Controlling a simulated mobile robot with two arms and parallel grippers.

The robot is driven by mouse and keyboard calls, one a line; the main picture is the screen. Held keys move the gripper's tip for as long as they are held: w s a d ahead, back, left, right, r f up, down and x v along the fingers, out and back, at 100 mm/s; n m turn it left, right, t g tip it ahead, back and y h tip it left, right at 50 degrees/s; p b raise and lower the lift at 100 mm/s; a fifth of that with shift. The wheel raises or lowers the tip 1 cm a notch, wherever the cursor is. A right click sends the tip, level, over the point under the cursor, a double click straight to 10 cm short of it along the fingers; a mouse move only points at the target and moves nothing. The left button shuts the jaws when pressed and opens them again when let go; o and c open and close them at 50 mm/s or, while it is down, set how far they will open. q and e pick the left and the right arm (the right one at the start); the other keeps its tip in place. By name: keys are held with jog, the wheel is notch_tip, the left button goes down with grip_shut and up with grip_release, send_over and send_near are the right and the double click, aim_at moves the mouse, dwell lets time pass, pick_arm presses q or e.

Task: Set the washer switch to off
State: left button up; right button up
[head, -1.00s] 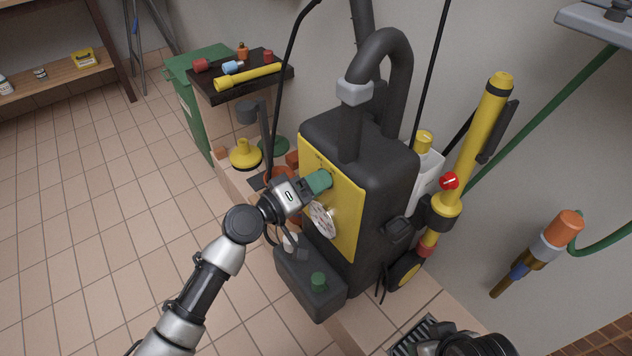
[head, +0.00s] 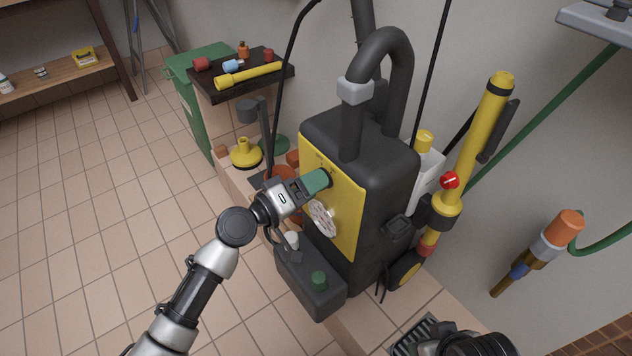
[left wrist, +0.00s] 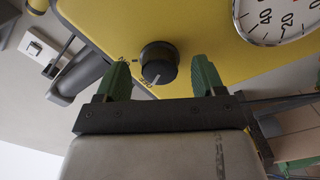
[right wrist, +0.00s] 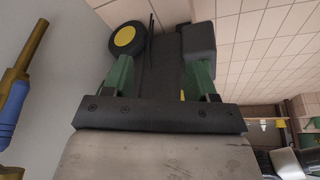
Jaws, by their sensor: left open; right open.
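The washer (head: 385,185) is a dark upright machine with a yellow front panel (head: 345,215). Its switch is a round black knob (left wrist: 158,60) with a pale pointer mark, beside small dark lettering on the panel. In the left wrist view the pointer slants down and slightly left. My left gripper (left wrist: 162,78) is open, its green fingers on either side of the knob with gaps between. In the head view the left gripper (head: 317,182) is at the panel and hides the knob. My right gripper (right wrist: 160,75) is open and empty, facing the washer's lower part and a wheel.
A white dial gauge (head: 322,218) sits on the panel below the left gripper; it also shows in the left wrist view (left wrist: 275,15). A yellow lance (head: 478,145) stands at right. The tiled floor at left is clear.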

pick_arm(q)
jog(key=v, duration=0.9)
jog(key=shift+a, duration=0.2)
pick_arm(e)
jog(key=shift+w+a+r+t, duration=0.15)
jog(key=shift+w+t, duration=0.15)
jog(key=shift+w, duration=0.15)
jog(key=shift+w+a+r+t, duration=0.1)
jog(key=shift+w+t, duration=0.2)
jog(key=shift+w, duration=0.1)
pick_arm(q)
jog(key=shift+s, duration=0.15)
pick_arm(e)
jog(key=shift+f, duration=0.15)
